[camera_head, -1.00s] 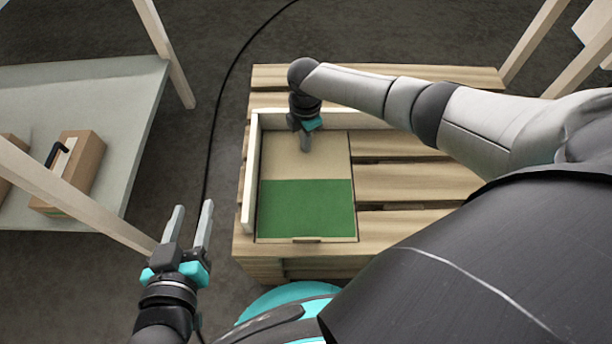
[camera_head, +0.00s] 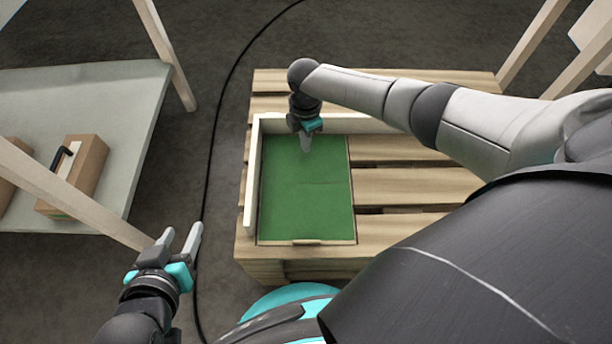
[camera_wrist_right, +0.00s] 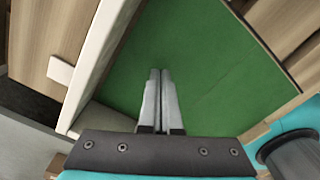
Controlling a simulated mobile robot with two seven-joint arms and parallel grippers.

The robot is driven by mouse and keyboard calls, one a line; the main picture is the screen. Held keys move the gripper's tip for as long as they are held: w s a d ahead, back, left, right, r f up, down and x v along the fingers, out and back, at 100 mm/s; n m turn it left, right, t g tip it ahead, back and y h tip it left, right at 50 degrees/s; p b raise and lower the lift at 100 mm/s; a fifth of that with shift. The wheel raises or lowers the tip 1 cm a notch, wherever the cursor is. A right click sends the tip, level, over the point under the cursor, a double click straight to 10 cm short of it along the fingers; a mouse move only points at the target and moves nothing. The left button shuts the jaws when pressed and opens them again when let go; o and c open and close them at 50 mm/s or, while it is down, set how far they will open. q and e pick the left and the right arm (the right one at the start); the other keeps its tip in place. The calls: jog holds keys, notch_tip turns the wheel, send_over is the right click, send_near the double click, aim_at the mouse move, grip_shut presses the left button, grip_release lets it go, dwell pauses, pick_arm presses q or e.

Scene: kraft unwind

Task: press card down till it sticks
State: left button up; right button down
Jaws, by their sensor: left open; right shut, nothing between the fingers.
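The green card (camera_head: 300,205) lies flat inside a light wooden corner frame (camera_head: 252,185) on a pallet. It covers the whole panel there, and a faint line crosses it near the middle. My right gripper (camera_head: 307,145) is shut and empty, pointing down at the far part of the card. In the right wrist view, its closed fingers (camera_wrist_right: 160,78) lie over the green surface (camera_wrist_right: 215,70); I cannot tell whether the tips touch it. My left gripper (camera_head: 181,235) is open and empty, over the floor left of the pallet.
The wooden pallet (camera_head: 400,185) has bare slats right of the card. A grey table (camera_head: 110,100) at the left holds a cardboard box (camera_head: 90,170) with a dark-handled tool on it. A black cable (camera_head: 212,140) runs along the floor between table and pallet.

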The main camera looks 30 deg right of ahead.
jog(key=shift+r+p, duration=0.35)
jog(key=shift+r, duration=0.15)
jog(key=shift+r+p, duration=0.35)
pick_arm(q)
jog(key=shift+s+a+r+g+y+p, duration=0.55)
jog(key=shift+s+a+g+y, duration=0.65)
jog(key=shift+s+a+g, duration=1.4)
pick_arm(e)
jog(key=shift+r, duration=0.75)
pick_arm(q)
jog(key=shift+n, duration=0.3)
jog(key=shift+w+a+f+p, duration=0.15)
jog(key=shift+f+p, duration=0.45)
jog(key=shift+f, duration=0.75)
jog(key=shift+w+a+f+p, duration=0.15)
jog(key=shift+f+p, duration=0.45)
jog(key=shift+f, duration=0.75)
pick_arm(e)
jog(key=shift+r, duration=0.95)
pick_arm(q)
jog(key=shift+s, duration=0.2)
